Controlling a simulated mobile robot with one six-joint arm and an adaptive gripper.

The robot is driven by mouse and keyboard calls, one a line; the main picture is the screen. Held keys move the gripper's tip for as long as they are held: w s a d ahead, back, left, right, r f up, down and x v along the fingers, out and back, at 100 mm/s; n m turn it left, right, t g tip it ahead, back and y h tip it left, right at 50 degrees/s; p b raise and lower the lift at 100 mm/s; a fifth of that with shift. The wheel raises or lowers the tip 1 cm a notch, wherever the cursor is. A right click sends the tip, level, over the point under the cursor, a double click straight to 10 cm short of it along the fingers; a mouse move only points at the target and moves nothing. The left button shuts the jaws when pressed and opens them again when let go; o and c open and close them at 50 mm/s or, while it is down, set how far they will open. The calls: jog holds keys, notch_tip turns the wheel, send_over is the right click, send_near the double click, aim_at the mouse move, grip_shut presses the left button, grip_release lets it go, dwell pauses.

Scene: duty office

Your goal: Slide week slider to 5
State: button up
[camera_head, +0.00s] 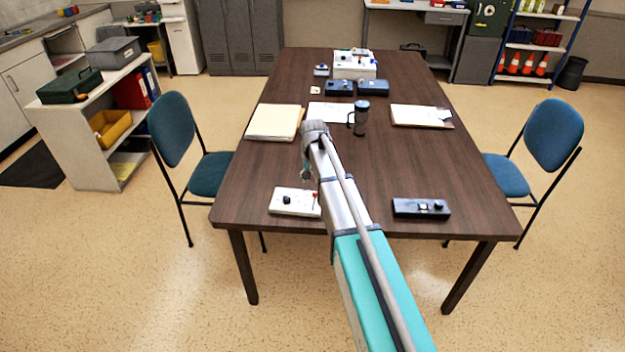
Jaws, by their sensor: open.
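My arm reaches from the lower right over the dark wooden table (440,160). My gripper (306,178) hangs at the arm's far end, small and partly hidden by the arm, above the table's left half. It is open, with nothing seen in it. Just below it in the picture lies a white control box (281,204) with a black knob and a small red part. A dark control box (421,209) with knobs lies at the near right edge. No week slider or number marks can be made out at this size, so I cannot tell which box carries it.
A folder (273,123), a dark mug or flask (361,118) and a clipboard (421,116) lie mid-table. Blue boxes (339,88) and a larger white box (354,71) stand at the back. Blue chairs (210,174) (553,135) flank the table. The table's right side is mostly clear.

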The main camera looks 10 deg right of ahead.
jog(key=s+f+n+b, duration=0.1)
jog(key=s+f+b, duration=0.8)
jog(key=s, duration=0.2)
jog(key=s+f+n+b, duration=0.2)
jog(key=s+f+b, duration=0.7)
jog(key=s, duration=0.3)
jog(key=shift+d+b, duration=0.3)
dwell(0.5)
jog(key=shift+s, duration=0.1)
jog(key=s+r+p, duration=0.3)
jog(key=r+p, duration=1.5)
jog(key=shift+n, duration=0.4)
dwell(1.2)
